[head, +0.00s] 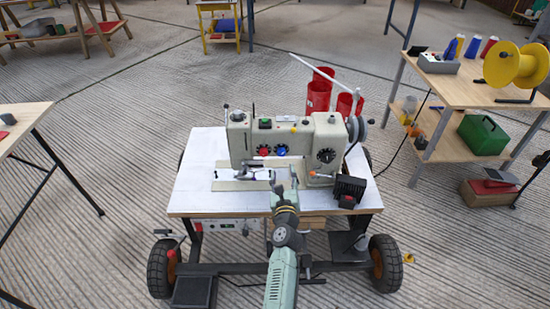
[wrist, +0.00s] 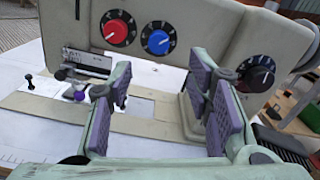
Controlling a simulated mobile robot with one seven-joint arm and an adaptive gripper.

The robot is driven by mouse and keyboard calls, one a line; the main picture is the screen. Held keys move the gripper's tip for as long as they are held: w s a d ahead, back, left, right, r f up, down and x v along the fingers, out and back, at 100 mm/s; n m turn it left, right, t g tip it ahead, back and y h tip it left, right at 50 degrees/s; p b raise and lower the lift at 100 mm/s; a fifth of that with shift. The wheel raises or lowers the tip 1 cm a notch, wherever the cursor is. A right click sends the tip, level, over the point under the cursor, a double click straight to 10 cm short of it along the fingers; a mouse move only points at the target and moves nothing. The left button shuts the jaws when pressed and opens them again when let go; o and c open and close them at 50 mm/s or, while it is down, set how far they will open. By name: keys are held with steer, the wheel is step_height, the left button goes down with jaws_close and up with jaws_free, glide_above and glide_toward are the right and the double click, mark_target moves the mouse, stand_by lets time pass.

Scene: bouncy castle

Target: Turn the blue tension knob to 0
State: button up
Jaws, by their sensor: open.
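The blue tension knob (wrist: 157,41) sits on a black dial with white marks, on the front face of the cream sewing machine (wrist: 215,25). In the head view the blue knob (head: 283,150) is just right of a red knob (head: 264,150). The dial's numbers and the knob's setting are too small to read. My gripper (wrist: 165,97) is open and empty, its purple-padded fingers spread wide. It is in front of the machine and below the blue knob, not touching it. The knob shows above the gap between the fingers.
The red knob (wrist: 115,29) is left of the blue one, and a black dial (wrist: 257,74) is lower right, behind the right finger. The needle and presser area (wrist: 80,88) lies at left. The machine stands on a white wheeled table (head: 196,178). Red cylinders (head: 318,95) stand behind it.

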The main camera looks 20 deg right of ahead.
mark_target(281, 154)
steer(key=b+x, duration=0.2)
steer(key=x, duration=0.7)
steer(key=shift+a, duration=0.15)
jaws_close()
stand_by(0.3)
